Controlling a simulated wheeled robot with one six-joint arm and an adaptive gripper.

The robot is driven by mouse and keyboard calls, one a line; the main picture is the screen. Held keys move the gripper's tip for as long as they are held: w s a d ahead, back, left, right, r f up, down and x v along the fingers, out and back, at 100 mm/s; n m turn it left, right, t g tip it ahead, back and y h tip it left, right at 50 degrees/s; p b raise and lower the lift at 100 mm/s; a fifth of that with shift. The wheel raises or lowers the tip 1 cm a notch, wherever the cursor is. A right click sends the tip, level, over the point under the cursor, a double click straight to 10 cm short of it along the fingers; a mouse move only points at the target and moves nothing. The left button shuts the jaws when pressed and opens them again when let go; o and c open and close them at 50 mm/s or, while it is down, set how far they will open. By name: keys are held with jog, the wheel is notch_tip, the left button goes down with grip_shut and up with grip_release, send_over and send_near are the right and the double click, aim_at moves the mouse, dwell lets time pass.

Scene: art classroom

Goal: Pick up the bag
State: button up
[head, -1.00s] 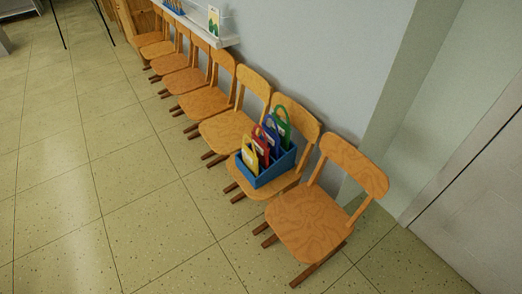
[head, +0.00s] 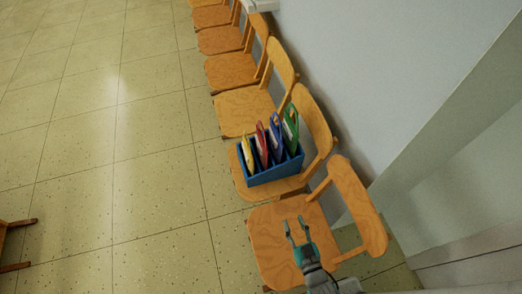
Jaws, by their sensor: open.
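Several bags stand upright side by side in a blue divided box (head: 268,176) on the seat of a wooden chair. From left to right they are a yellow bag (head: 248,158), a red bag (head: 262,146), a blue bag (head: 276,140) and a green bag (head: 291,130). Each seems to have a loop handle at its top. My gripper (head: 296,230) is open and empty over the seat of the nearest chair, in front of and below the box in the picture. It is apart from the bags. The lower parts of the bags are hidden by the box.
The nearest chair (head: 268,235) stands close to the box's chair, with its backrest (head: 358,205) to the right. More wooden chairs (head: 240,110) line the wall (head: 390,80). The tiled floor (head: 120,150) to the left is clear, except for part of wooden furniture (head: 15,228) at the left edge.

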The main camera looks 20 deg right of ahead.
jog(key=w+f, duration=0.4)
jog(key=w, duration=0.8)
jog(key=t, duration=0.1)
send_near(265, 149)
jog(key=w+f, duration=0.1)
jog(key=w, duration=0.2)
jog(key=w+f, duration=0.1)
jog(key=w, duration=0.1)
jog(key=shift+w+d+f, duration=0.1)
jog(key=shift+d+f, duration=0.25)
jog(key=shift+w+a+r, duration=0.1)
jog(key=shift+w+r, duration=0.05)
jog(key=shift+w, duration=1.3)
jog(key=shift+w+a+r, duration=0.1)
jog(key=shift+w+r, duration=0.05)
jog(key=shift+w, duration=1.35)
grip_shut()
